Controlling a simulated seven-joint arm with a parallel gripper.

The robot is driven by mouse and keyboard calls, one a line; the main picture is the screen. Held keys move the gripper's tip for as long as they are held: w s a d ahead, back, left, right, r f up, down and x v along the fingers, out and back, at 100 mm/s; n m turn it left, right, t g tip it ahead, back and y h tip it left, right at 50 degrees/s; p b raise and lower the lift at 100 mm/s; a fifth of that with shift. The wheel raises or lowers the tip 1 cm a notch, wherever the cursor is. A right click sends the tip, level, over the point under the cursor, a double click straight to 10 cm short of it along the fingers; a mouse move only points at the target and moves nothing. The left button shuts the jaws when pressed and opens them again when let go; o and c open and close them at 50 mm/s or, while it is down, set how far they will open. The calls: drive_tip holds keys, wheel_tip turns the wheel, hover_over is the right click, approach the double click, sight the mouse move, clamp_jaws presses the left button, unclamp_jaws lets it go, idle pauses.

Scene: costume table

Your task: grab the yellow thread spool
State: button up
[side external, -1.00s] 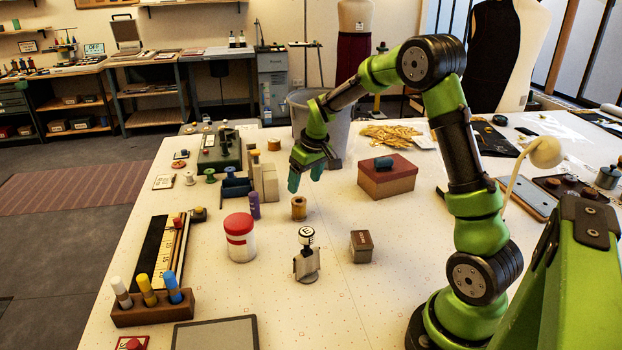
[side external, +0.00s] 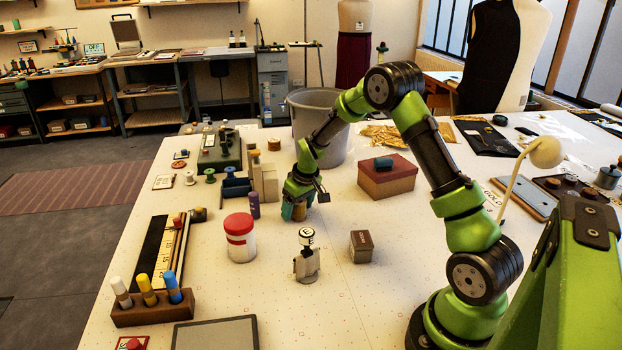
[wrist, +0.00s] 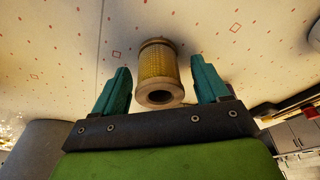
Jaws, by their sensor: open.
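The yellow thread spool (wrist: 158,68) stands on the white table, with its ringed end and hollow core facing the wrist camera. In the wrist view it sits between the two teal fingers of my gripper (wrist: 158,88), with a gap on each side. In the side view my gripper (side external: 294,212) is low over the table around the spool (side external: 300,211), which is partly hidden by the fingers. The fingers are open.
A purple spool (side external: 254,205) stands just left of my gripper. A white jar with a red lid (side external: 240,240), a small stamp-like figure (side external: 306,258) and a small brown box (side external: 361,246) stand nearer the front. A red-lidded box (side external: 387,180) is to the right.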

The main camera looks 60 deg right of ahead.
drive_tip(key=c, duration=1.1)
drive_tip(key=shift+r, duration=0.1)
